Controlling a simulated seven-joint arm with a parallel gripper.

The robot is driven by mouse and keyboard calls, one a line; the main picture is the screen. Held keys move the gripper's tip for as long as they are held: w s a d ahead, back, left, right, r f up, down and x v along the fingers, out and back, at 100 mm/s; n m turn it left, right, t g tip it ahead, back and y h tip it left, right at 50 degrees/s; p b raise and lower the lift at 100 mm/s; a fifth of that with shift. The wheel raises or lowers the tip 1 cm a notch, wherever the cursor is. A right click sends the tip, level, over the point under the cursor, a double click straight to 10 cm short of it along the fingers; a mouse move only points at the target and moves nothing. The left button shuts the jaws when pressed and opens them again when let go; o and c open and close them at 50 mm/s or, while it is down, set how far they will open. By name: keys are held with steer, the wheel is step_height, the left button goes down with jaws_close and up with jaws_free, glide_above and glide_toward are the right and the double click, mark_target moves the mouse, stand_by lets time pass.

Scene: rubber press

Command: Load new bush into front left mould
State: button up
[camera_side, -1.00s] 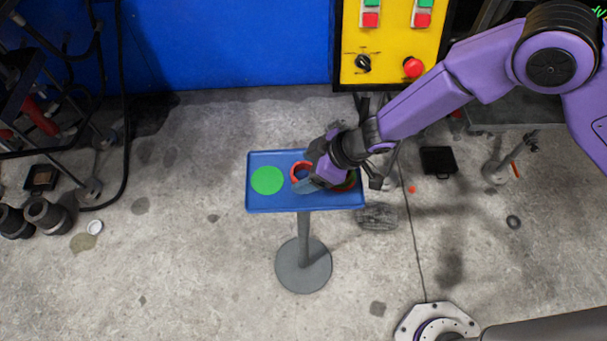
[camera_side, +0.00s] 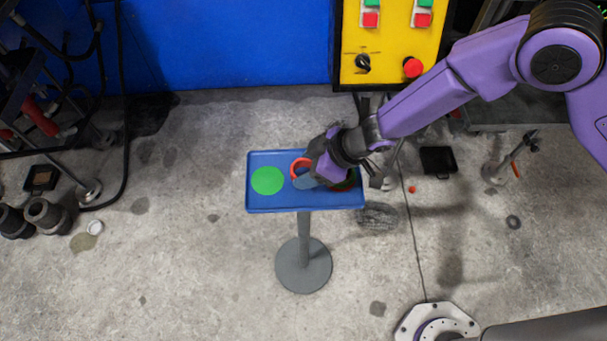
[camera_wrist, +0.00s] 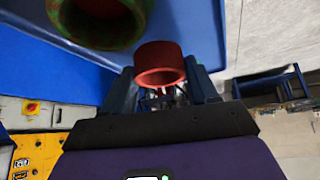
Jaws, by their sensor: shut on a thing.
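A red ring-shaped bush (camera_side: 299,164) is at the middle of the blue tray (camera_side: 255,204), partly hidden by my gripper (camera_side: 308,178). In the wrist view the red bush (camera_wrist: 160,60) sits between the two dark fingers of my gripper (camera_wrist: 163,84), which are shut on it. I cannot tell whether the bush touches the tray. A larger mottled green and red ring (camera_side: 345,184) lies at the tray's right end, partly hidden by my gripper. It also shows at the upper left of the wrist view (camera_wrist: 100,40). The front left mould is not in view.
A green disc (camera_side: 267,180) lies on the tray's left part. The tray stands on a grey pedestal (camera_side: 303,266). A yellow control panel (camera_side: 391,45) and a blue wall (camera_side: 230,45) are behind. Hoses and metal parts stand at the left. The floor around the pedestal is mostly clear.

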mark_target(294, 168)
steer(key=shift+r, duration=1.65)
steer(key=shift+f, duration=0.1)
steer(key=shift+f, duration=2.1)
steer(key=shift+r, duration=0.35)
steer(key=shift+f, duration=0.1)
